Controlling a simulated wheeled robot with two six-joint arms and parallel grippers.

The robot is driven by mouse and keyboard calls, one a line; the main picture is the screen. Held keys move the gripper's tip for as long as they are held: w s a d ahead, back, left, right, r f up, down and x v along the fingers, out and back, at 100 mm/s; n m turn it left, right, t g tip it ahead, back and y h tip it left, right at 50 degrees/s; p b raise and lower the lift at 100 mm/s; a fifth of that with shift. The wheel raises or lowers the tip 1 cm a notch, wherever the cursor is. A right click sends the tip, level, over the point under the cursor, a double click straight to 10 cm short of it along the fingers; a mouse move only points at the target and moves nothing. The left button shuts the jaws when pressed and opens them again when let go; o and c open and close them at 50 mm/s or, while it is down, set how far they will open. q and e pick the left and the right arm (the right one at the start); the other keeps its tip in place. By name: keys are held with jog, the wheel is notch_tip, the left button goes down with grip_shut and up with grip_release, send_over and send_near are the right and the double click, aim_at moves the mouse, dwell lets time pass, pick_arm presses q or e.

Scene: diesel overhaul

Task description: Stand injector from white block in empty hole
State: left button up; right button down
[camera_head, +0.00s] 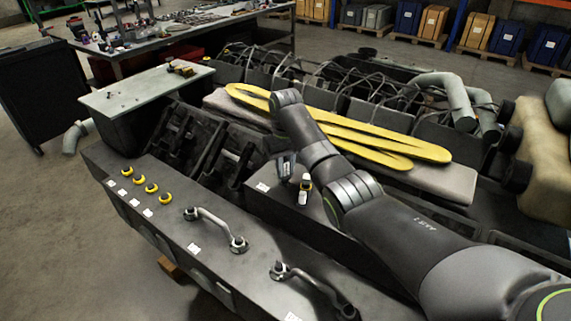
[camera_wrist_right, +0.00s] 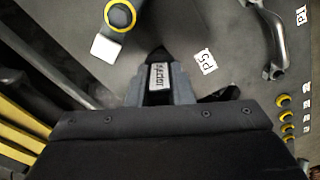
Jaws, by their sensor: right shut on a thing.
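My right gripper (camera_head: 286,165) reaches down over the dark engine top; in the right wrist view (camera_wrist_right: 160,88) it is shut on a dark injector with a white label (camera_wrist_right: 158,76). Most of the injector is hidden by the fingers, and I cannot tell whether its tip touches the surface. A white tag marked P5 (camera_wrist_right: 205,62) lies right beside the fingers; it also shows in the head view (camera_head: 262,187). I cannot make out the empty hole. A yellow-ringed part (camera_wrist_right: 120,15) stands close by with a white piece (camera_wrist_right: 105,48) at its side. My left gripper is not in view.
Several yellow-ringed parts (camera_head: 138,180) stand in a row at the left end. Curved pipes (camera_head: 215,228) rise from the engine top. Yellow long strips (camera_head: 390,148) lie behind my right arm. A pale slab (camera_head: 147,88) stands at the far left.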

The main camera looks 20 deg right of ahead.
jog(key=shift+f+b, duration=0.5)
jog(key=shift+f, duration=0.9)
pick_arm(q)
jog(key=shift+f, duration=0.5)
pick_arm(e)
jog(key=c, duration=1.2)
grip_release()
